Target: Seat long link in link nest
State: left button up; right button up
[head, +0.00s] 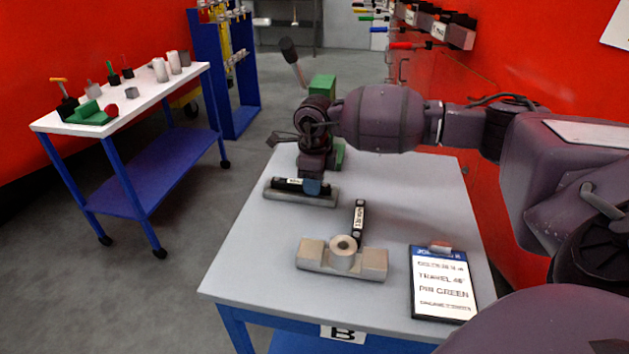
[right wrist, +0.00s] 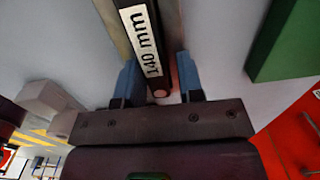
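The long link is a black bar with a white label (head: 288,184). It lies along the grey link nest (head: 300,197) on the table's left side; I cannot tell whether it is fully down. In the right wrist view its label (right wrist: 146,41) reads "140 mm", and grey nest walls (right wrist: 172,20) show on both sides. My right gripper (head: 314,186) is at the right end of the link, low over the nest. Its blue fingers (right wrist: 158,75) straddle the link's near end, with a narrow gap visible at the right finger. My left gripper is not in view.
A second black labelled link (head: 359,218) is behind a grey block fixture with a round piece (head: 342,258). A sign board (head: 443,285) lies at the table's right front. A green block (right wrist: 287,40) is close to my right gripper. A white-topped cart (head: 140,92) stands left.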

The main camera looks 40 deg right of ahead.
jog(key=shift+s+a+f, duration=0.2)
jog(key=shift+s+f, duration=0.05)
jog(key=shift+f, duration=0.2)
jog(key=shift+s+a+f, duration=0.2)
jog(key=shift+f, duration=0.25)
jog(key=shift+r, duration=0.25)
jog(key=r, duration=0.3)
jog(key=r+p, duration=0.1)
jog(key=r, duration=0.5)
jog(key=shift+w+d, duration=0.15)
jog(key=shift+w, duration=0.15)
jog(key=shift+s, duration=0.1)
